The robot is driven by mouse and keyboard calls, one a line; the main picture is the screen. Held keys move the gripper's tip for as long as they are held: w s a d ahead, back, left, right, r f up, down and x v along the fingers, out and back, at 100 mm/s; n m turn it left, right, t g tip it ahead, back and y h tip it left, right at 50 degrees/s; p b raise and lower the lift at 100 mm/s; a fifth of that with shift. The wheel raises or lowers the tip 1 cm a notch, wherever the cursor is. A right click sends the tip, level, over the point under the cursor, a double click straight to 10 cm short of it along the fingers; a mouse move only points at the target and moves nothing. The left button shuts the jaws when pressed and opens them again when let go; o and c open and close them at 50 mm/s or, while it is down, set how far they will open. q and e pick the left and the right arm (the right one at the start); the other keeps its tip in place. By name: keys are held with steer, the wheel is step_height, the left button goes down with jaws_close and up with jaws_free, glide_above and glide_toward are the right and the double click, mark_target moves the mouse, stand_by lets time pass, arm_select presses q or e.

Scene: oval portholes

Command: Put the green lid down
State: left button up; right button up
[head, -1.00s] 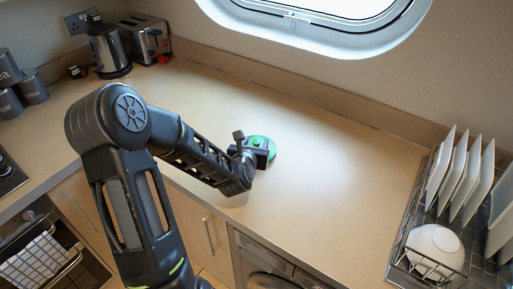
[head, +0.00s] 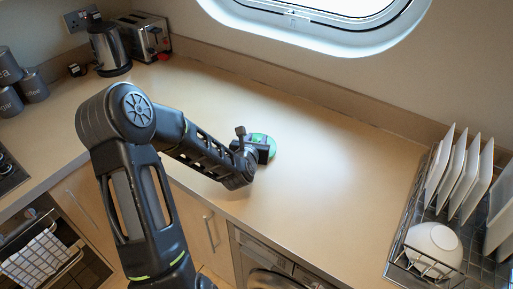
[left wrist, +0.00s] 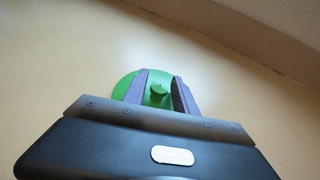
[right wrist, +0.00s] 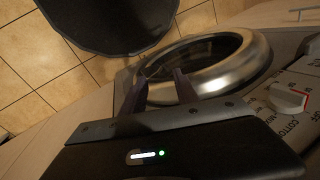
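The green lid (left wrist: 126,84) is a round disc with a small green knob (left wrist: 157,92). In the head view the lid (head: 271,146) appears to lie flat on the worktop, partly hidden by my left gripper (head: 262,148). In the left wrist view my left gripper (left wrist: 163,88) has one finger on each side of the knob. My right gripper (right wrist: 159,90) is open and empty, low in front of the washing machine (right wrist: 252,72).
The beige worktop (head: 320,165) is clear around the lid. A dish rack (head: 402,250) with plates and a white bowl (head: 434,243) stands at the right. A kettle (head: 109,48), a toaster (head: 146,38) and grey canisters (head: 33,85) stand at the back left.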

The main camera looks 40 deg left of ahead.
mark_target(256, 139)
arm_select(q)
jaws_close()
steer(key=shift+r, duration=0.1)
stand_by(0.4)
step_height(256, 139, up, 10)
steer(key=shift+f+b, duration=0.1)
steer(key=shift+b, duration=0.55)
stand_by(0.3)
